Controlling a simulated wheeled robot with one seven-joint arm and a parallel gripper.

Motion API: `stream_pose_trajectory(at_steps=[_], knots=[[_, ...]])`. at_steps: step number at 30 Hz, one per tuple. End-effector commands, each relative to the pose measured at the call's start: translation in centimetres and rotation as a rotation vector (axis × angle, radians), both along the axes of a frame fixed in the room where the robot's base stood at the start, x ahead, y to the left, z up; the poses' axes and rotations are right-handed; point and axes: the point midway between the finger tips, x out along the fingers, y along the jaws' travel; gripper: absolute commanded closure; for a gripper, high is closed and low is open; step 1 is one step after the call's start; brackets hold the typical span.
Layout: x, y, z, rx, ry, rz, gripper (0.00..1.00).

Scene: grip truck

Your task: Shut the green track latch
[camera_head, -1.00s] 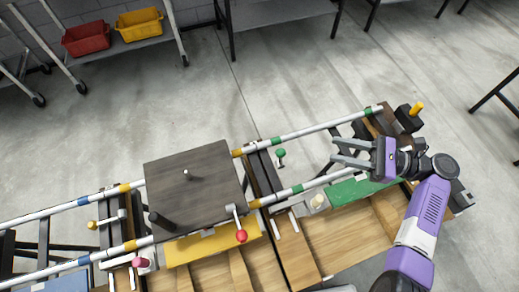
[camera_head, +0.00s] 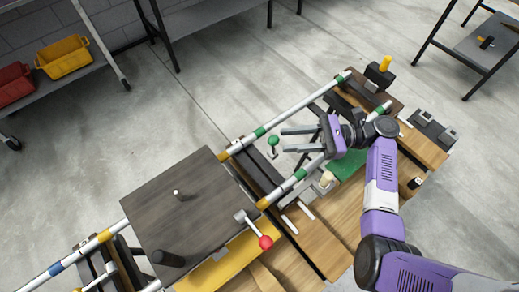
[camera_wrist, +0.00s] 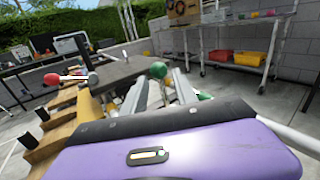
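The green track latch has a round green knob (camera_head: 273,142) on a short stem, beside the striped white rails. The knob also shows in the wrist view (camera_wrist: 159,70), just past the fingers. My gripper (camera_head: 284,139) is open and empty, with its two grey fingers pointing left at the knob. In the head view the fingertips lie close to the right of the knob. I cannot tell whether they touch it. In the wrist view the fingers (camera_wrist: 160,90) are spread, partly hidden behind my purple gripper body.
A dark square platform (camera_head: 185,215) sits on the rails at the left, with a red-knobbed lever (camera_head: 265,242) at its near corner. A green plate (camera_head: 347,165) lies below my gripper. A yellow-topped black block (camera_head: 379,74) stands at the far end.

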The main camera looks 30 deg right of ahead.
Motion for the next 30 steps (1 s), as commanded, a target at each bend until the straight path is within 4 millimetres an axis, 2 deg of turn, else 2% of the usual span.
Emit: stream_pose_trajectory(at_steps=[2, 4, 10, 21, 30], knots=[[0.0, 0.0, -1.5, 0.000, 0.000, 0.000, 0.66], [0.0, 0.0, -1.8, 0.000, 0.000, 0.000, 0.66], [0.5, 1.3, -1.6, 0.000, 0.000, 0.002, 0.66], [2.5, 6.2, -1.6, 0.000, 0.000, 0.003, 0.66], [3.0, 7.3, -1.7, 0.000, 0.000, 0.000, 0.66]])
